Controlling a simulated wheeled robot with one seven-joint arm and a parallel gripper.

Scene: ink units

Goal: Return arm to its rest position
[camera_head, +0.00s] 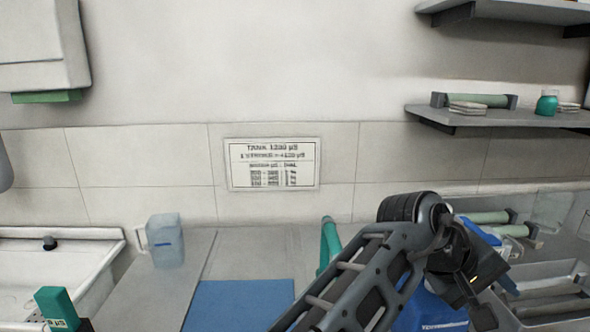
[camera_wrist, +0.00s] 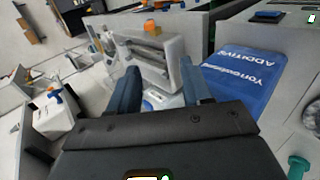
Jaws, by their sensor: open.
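My arm reaches up from the bottom centre of the head view and bends to the right. My gripper is at its end, and its fingers are hard to make out there. In the wrist view my gripper (camera_wrist: 160,82) shows two dark blue fingers spread apart, with nothing held between them. Beyond the fingers stands a light grey unit (camera_wrist: 172,48) with a roller and an orange piece on top. I cannot tell how far it is from the fingertips.
A translucent jug (camera_head: 165,241) stands by the sink (camera_head: 60,262). A blue mat (camera_head: 238,306) lies on the counter. A teal upright piece (camera_head: 329,243) is just behind my arm. Shelves (camera_head: 500,116) hang upper right. A blue labelled container (camera_wrist: 242,75) lies right in the wrist view.

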